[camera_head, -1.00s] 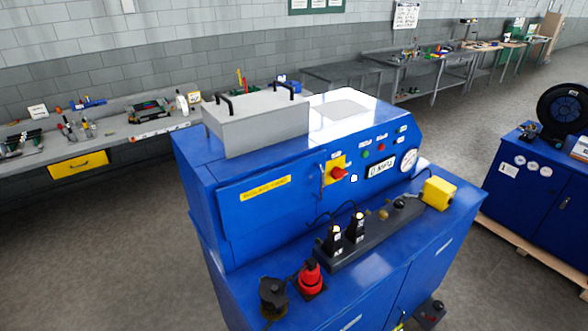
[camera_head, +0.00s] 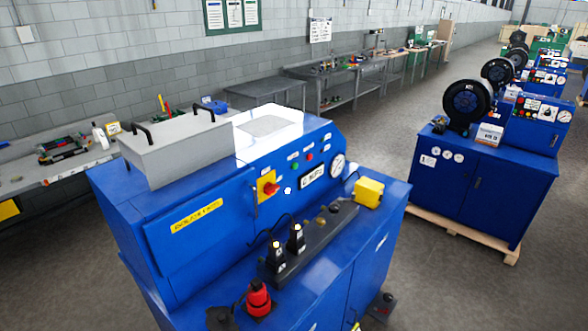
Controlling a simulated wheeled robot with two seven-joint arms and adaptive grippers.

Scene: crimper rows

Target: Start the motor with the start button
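The blue machine (camera_head: 180,245) stands in front of me. The small labels above the buttons are too small to read. Neither of my grippers shows in the head view.
A yellow box (camera_head: 368,191) and a dark block with black fittings (camera_head: 310,240) sit on the machine's front ledge, with a red plug (camera_head: 259,297) nearer me. More blue machines (camera_head: 475,180) stand at the right. Grey floor (camera_head: 385,120) lies between.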

